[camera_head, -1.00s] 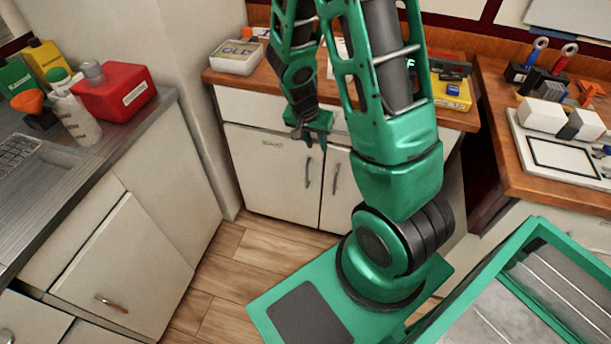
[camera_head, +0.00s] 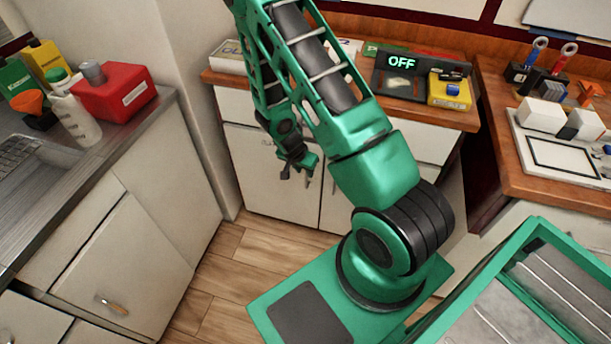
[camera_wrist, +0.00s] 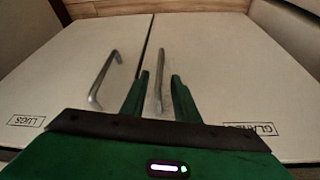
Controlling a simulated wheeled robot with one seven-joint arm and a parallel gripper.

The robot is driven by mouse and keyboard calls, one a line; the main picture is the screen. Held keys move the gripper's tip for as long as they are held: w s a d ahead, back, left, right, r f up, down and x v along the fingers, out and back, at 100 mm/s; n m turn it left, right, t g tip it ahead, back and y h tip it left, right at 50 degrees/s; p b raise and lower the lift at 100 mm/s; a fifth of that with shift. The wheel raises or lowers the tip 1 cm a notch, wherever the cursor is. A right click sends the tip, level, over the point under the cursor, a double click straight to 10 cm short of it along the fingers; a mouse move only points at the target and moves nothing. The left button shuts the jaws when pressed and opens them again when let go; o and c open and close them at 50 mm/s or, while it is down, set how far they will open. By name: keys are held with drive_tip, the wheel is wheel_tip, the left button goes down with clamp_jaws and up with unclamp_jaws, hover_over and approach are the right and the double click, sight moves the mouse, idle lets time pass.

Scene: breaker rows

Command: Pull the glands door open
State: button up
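The glands door (camera_head: 258,185) is the left pale door of the cabinet under the far counter, and it is shut. In the wrist view the glands door (camera_wrist: 235,75) is on the right, its label partly hidden by my gripper. Its metal bar handle (camera_wrist: 158,92) stands near the seam between the doors. My gripper (camera_wrist: 160,76) is open, with one finger on each side of this handle; I cannot tell whether they touch it. In the head view my gripper (camera_head: 298,170) is in front of the door's upper right part and hides most of the handle.
The lugs door (camera_wrist: 70,75) is beside it, shut, with its own slanted handle (camera_wrist: 103,78) near my left finger. A device reading OFF (camera_head: 402,63) stands on the wooden counter. A grey worktop (camera_head: 75,190) is at the left. Wooden floor (camera_head: 240,265) is clear in front.

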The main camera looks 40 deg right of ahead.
hover_over(306, 186)
drive_tip(key=shift+a+f+x, duration=0.1)
drive_tip(key=shift+a+x, duration=0.05)
drive_tip(key=shift+x, duration=0.65)
drive_tip(key=shift+a+f+x, duration=0.1)
drive_tip(key=shift+a+x, duration=0.1)
drive_tip(key=shift+x, duration=0.6)
drive_tip(key=shift+a+x, duration=0.15)
drive_tip(key=shift+x, duration=0.6)
drive_tip(key=shift+s, duration=0.1)
clamp_jaws()
